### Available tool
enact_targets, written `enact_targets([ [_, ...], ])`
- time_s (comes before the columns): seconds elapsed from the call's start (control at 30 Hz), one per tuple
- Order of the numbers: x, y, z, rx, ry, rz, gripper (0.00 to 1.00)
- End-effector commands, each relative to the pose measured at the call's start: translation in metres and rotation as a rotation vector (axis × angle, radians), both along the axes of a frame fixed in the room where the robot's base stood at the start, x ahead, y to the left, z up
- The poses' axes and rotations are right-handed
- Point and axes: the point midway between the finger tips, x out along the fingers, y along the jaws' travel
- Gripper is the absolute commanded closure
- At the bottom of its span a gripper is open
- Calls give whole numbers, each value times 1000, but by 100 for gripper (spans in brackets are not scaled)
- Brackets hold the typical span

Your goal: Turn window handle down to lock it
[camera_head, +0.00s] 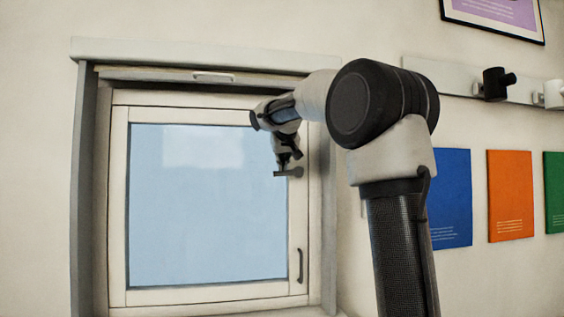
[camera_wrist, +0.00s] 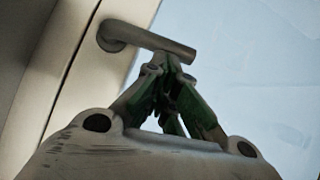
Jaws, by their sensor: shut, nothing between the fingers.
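The window handle (camera_head: 286,173) is on the right side of the window frame in the head view. Its lever lies about level and points left, toward the glass. In the wrist view the handle (camera_wrist: 160,40) is a grey metal lever on a round base, crossing the top of the picture. My gripper (camera_head: 285,163) is just above the lever in the head view. In the wrist view my gripper (camera_wrist: 171,62) is shut and empty, with its fingertips at the lever's outer half. I cannot tell whether they touch it. My arm hides part of the frame's right side.
The window pane (camera_head: 200,220) sits in a cream frame. A dark upright bar (camera_head: 299,265) is low on the frame's right side. A coat rack (camera_head: 440,75) and blue (camera_head: 452,200) and orange (camera_head: 510,195) panels are on the wall to the right.

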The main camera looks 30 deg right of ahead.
Motion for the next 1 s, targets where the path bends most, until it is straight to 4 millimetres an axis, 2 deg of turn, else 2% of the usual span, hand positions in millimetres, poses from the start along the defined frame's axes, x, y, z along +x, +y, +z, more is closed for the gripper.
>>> enact_targets([
  [0.27, 1, 5, -13, -131, 42, 2, 100],
  [0.6, 2, 9, -38, -433, 129, 2, 100],
  [1.0, 0, 2, -69, -798, 234, 1, 100],
])
